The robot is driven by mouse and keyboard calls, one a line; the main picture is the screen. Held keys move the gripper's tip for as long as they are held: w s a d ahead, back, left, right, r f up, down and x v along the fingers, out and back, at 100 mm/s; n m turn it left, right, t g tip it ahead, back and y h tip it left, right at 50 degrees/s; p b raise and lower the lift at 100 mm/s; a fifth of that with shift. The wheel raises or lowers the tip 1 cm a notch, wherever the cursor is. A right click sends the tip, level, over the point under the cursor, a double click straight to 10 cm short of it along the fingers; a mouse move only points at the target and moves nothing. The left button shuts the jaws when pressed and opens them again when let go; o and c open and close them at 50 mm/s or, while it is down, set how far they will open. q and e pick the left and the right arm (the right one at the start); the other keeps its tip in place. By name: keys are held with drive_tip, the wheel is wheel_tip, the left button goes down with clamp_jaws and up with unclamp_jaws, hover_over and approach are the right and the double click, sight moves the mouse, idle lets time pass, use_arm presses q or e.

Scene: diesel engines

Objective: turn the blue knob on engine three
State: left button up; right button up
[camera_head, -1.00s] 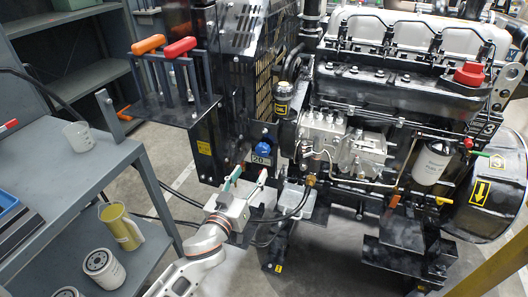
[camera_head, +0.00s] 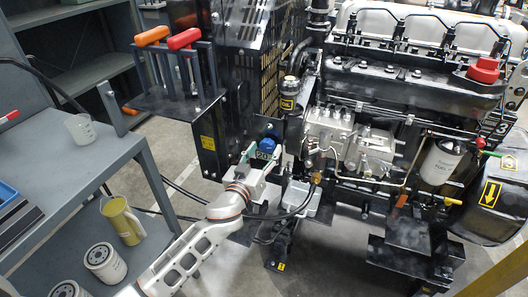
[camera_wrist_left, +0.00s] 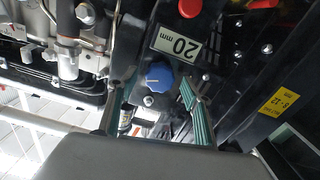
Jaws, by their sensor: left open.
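The blue knob (camera_head: 268,147) is on the lower front of the black engine (camera_head: 400,90). In the left wrist view the knob (camera_wrist_left: 158,77) is round, with a thin pale line across its face pointing left. My left gripper (camera_head: 258,160) is right at the knob in the head view, partly covering the area below it. In the left wrist view my left gripper (camera_wrist_left: 155,92) is open, with one green-padded finger on each side of the knob. Gaps show between the fingers and the knob. My right gripper is not in view.
A "20 mm" plate (camera_wrist_left: 176,42) and a red button (camera_wrist_left: 190,8) are beside the knob. An orange-handled lever (camera_head: 152,36) and a red-handled one (camera_head: 185,39) stand above left. A grey shelf cart (camera_head: 75,165) with filters and a jug stands at left.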

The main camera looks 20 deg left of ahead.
use_arm(q)
drive_tip(key=c, duration=1.1)
